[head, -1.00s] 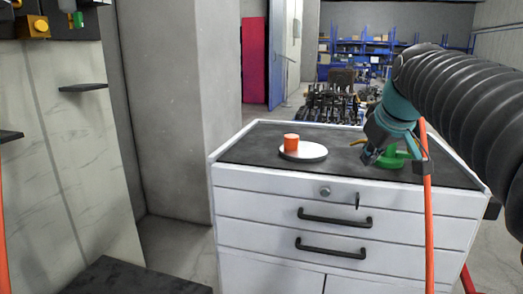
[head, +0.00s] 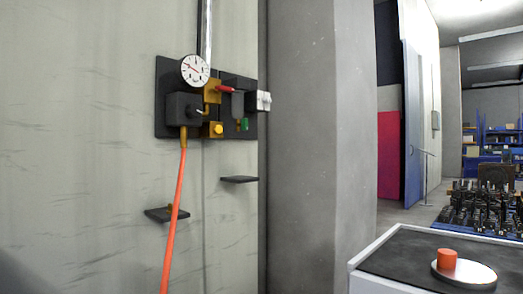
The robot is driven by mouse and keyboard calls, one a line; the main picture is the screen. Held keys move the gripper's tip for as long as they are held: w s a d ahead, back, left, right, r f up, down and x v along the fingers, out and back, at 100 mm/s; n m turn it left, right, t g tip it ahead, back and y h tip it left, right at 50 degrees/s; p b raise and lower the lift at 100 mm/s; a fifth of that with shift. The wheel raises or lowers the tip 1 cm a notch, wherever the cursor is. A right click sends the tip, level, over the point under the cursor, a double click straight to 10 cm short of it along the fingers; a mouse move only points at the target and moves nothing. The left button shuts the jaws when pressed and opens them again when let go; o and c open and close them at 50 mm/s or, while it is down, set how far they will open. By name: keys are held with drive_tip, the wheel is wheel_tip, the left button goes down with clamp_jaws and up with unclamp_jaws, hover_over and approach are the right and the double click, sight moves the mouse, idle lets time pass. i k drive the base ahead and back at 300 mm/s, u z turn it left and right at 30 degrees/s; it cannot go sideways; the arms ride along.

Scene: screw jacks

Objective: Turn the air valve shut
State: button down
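An air panel (head: 165,75) hangs on the pale wall left of centre in the head view. A small red lever (head: 226,89), which looks like the air valve handle, points right from a brass body (head: 212,97). The lever lies close to horizontal. A round white gauge (head: 195,70) sits to its upper left, above a dark block (head: 182,108). My gripper is out of view, so its state is hidden.
An orange hose (head: 175,220) hangs from the dark block. A yellow button (head: 218,129) and small dark shelves (head: 240,179) (head: 166,214) are nearby. A grey pillar (head: 320,140) stands to the right. The cabinet (head: 405,260) at lower right bears a white disc (head: 470,275) with an orange cylinder (head: 447,258).

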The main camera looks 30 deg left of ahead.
sight(220, 88)
drive_tip(key=z, duration=0.9)
drive_tip(key=i, duration=0.7)
drive_tip(key=u, duration=3.35)
drive_tip(key=i, duration=0.5)
drive_tip(key=z, duration=0.05)
